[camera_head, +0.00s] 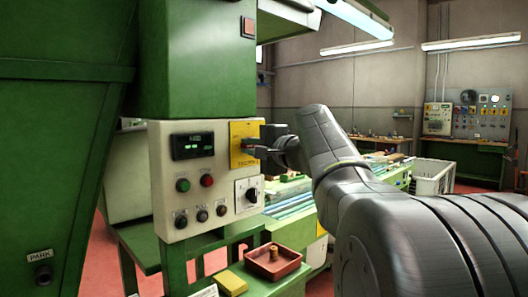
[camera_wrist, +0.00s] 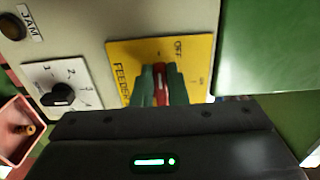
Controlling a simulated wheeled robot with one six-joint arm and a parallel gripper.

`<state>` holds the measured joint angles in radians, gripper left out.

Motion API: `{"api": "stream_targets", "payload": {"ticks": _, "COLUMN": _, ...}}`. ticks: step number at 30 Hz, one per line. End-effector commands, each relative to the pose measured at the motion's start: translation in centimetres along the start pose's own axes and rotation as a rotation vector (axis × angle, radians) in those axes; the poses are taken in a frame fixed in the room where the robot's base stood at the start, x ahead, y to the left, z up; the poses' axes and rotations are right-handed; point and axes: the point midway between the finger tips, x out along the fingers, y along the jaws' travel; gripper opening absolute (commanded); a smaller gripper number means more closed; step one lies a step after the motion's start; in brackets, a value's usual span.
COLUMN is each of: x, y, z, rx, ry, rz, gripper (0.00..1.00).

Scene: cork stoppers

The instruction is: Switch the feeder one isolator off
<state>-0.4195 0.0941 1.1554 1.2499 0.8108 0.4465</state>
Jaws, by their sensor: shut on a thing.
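The feeder isolator is a yellow plate (camera_head: 238,158) with a red handle, on the right side of the cream control panel. In the wrist view the yellow plate (camera_wrist: 120,52) carries the words FEEDER and OFF, and a second small mark at right is too faint to read. My gripper (camera_head: 260,148) reaches the plate from the right. In the wrist view its two fingers (camera_wrist: 160,88) stand on either side of the red handle (camera_wrist: 160,78) and are shut on it. The fingers hide part of the handle, and its exact setting is hard to tell.
The control panel (camera_head: 163,205) also has a display, coloured buttons and a black rotary selector (camera_head: 246,194) below the plate. In the wrist view this selector (camera_wrist: 62,95) is left of my fingers. A red tray (camera_head: 273,272) and yellow block (camera_head: 231,283) lie below.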

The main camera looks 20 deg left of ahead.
Motion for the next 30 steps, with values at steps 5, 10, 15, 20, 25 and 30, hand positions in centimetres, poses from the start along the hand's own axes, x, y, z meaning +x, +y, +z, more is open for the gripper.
{"api": "stream_targets", "payload": {"ticks": 5, "x": 0.0, "y": 0.2, "z": 0.0, "rx": -0.012, "ry": -0.001, "rz": 0.003, "gripper": 0.00}}
{"api": "stream_targets", "payload": {"ticks": 10, "x": 0.0, "y": 0.2, "z": 0.0, "rx": -0.013, "ry": -0.001, "rz": 0.003, "gripper": 0.00}}
{"api": "stream_targets", "payload": {"ticks": 15, "x": 0.0, "y": 0.2, "z": 0.0, "rx": -0.012, "ry": -0.001, "rz": 0.003, "gripper": 0.20}}
{"api": "stream_targets", "payload": {"ticks": 20, "x": 0.0, "y": 0.1, "z": 0.0, "rx": -0.012, "ry": -0.001, "rz": 0.002, "gripper": 0.35}}
{"api": "stream_targets", "payload": {"ticks": 25, "x": 0.0, "y": 0.1, "z": 0.0, "rx": -0.012, "ry": 0.000, "rz": 0.001, "gripper": 0.35}}
{"api": "stream_targets", "payload": {"ticks": 30, "x": -1.1, "y": 0.0, "z": -0.1, "rx": -0.013, "ry": 0.002, "rz": 0.001, "gripper": 0.35}}
